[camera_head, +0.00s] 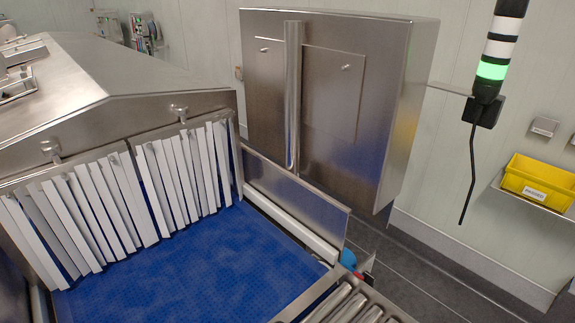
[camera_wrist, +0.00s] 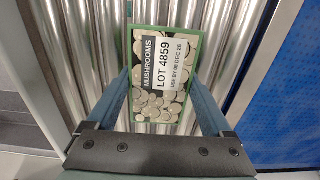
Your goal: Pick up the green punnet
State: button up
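The green punnet (camera_wrist: 165,75) lies on metal rollers in the wrist view. It holds mushrooms and has a green rim. Its top bears a dark "MUSHROOMS" strip and a white label reading "LOT 4859". My gripper (camera_wrist: 160,78) is open, its two blue fingers wide apart and reaching toward the punnet's left and right sides. The fingertips show close beside or over its edges; I cannot tell whether they touch. I make out neither the punnet nor my gripper in the head view.
The rollers (camera_head: 347,307) adjoin a blue conveyor belt (camera_head: 190,265) with a strip curtain (camera_head: 110,195) behind it. A steel cabinet (camera_head: 330,95) stands beyond a low side guard (camera_head: 295,200). A yellow bin (camera_head: 540,185) sits on a wall shelf at the right.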

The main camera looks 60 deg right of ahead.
jog(key=c, duration=0.5)
notch_tip(320, 180, up, 10)
jog(key=shift+r+b, duration=0.1)
jog(key=shift+b, duration=0.2)
